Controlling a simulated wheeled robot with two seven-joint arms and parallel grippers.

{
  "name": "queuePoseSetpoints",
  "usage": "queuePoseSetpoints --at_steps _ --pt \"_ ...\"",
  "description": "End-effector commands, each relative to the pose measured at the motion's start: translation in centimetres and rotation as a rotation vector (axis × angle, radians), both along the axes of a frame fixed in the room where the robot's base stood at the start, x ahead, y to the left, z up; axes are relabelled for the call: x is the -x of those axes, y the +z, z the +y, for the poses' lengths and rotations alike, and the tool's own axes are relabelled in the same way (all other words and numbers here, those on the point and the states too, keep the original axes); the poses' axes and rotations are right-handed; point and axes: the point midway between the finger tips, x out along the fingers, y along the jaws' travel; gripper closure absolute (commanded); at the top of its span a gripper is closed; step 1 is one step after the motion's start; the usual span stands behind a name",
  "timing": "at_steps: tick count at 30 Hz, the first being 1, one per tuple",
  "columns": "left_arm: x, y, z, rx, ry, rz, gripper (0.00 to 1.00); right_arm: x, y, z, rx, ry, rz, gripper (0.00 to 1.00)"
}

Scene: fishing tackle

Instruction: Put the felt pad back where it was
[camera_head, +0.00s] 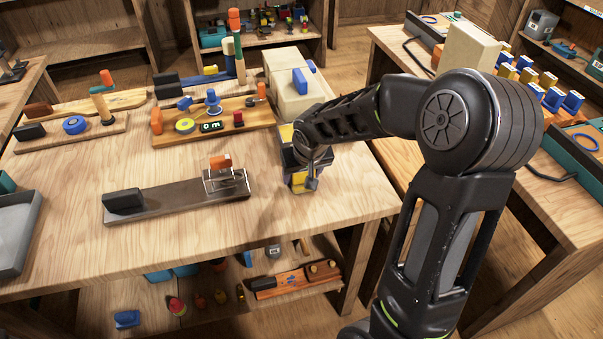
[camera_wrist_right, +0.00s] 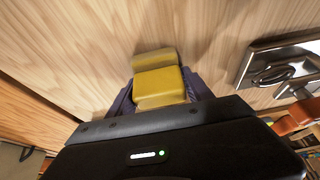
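A yellow block (camera_wrist_right: 160,84) sits between the two dark fingers of my right gripper (camera_wrist_right: 160,95) in the right wrist view. The fingers lie close against its sides. I cannot tell for sure that this block is the felt pad. A darker yellow face shows just beyond it, over the wooden tabletop. In the head view my right gripper (camera_head: 299,178) points down near the table's right side, with yellow showing between its fingers. Its lower end is at or just above the wood; I cannot tell which. My left gripper is not in view.
On the table (camera_head: 60,240), a long board (camera_head: 185,197) with a black block and metal clamp lies left of the gripper. Behind it is a wooden board (camera_head: 205,125) with a display and knobs. A pale box (camera_head: 290,95) stands behind my gripper. The table's front is clear.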

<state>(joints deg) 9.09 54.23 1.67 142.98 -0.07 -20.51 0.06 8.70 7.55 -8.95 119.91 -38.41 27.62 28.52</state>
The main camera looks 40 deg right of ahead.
Motion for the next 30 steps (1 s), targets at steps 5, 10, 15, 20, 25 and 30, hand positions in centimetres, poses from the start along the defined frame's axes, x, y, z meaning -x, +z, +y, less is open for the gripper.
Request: queuePoseSetpoints --at_steps 5,10,15,20,25,30 --pt "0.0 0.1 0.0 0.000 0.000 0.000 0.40 0.0 0.0 0.0 0.000 0.000 0.000 0.25" --pt "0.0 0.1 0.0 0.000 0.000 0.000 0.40 0.0 0.0 0.0 0.000 0.000 0.000 0.24" --pt "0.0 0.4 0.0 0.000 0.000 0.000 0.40 0.0 0.3 0.0 0.000 0.000 0.000 0.24" --pt "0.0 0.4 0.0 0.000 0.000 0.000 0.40 0.3 1.5 0.1 0.002 0.000 -0.005 0.24" --pt "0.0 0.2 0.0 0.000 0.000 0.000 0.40 1.4 4.3 0.5 0.001 -0.001 -0.006 0.24" --pt "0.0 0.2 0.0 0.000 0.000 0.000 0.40 2.8 7.7 1.0 0.001 0.000 -0.006 0.24"
